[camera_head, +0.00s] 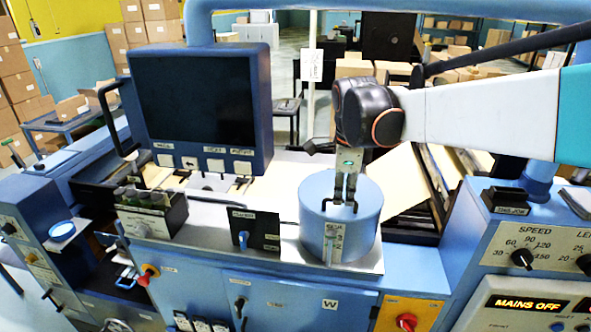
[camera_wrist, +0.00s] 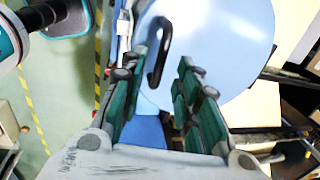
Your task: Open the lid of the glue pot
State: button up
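The glue pot (camera_head: 338,241) is a blue cylinder with a GLUE label on its front, standing on a metal plate on the machine's bench. Its round blue lid (camera_head: 314,190) is down on the pot; the lid also fills the upper part of the wrist view (camera_wrist: 220,50). A black loop handle (camera_wrist: 158,52) stands on the lid. My gripper (camera_head: 345,197) points down over the lid at the handle. In the wrist view my gripper (camera_wrist: 163,62) has its green fingers apart, with the handle between or just beyond the fingertips. I cannot tell whether they touch it.
A monitor (camera_head: 197,100) stands to the left on the machine. A bottle rack (camera_head: 150,215) and a small black switch panel (camera_head: 254,230) are left of the pot. A control console (camera_head: 530,250) reading MAINS OFF is at right. Brown paper (camera_head: 400,185) lies behind the pot.

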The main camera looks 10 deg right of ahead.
jog(key=shift+w+f, duration=0.15)
jog(key=shift+f, duration=0.6)
jog(key=shift+c, duration=0.6)
grip_shut()
jog(key=shift+r, duration=0.1)
jog(key=shift+w+d+r+p, duration=0.1)
jog(key=shift+w+r+p, duration=0.15)
jog(key=shift+r, duration=0.35)
jog(key=w+d+r+g+p, duration=0.1)
jog(key=w+r+p, duration=0.2)
jog(key=r, duration=0.6)
jog(key=shift+w+d, duration=0.4)
jog(key=shift+w, duration=0.65)
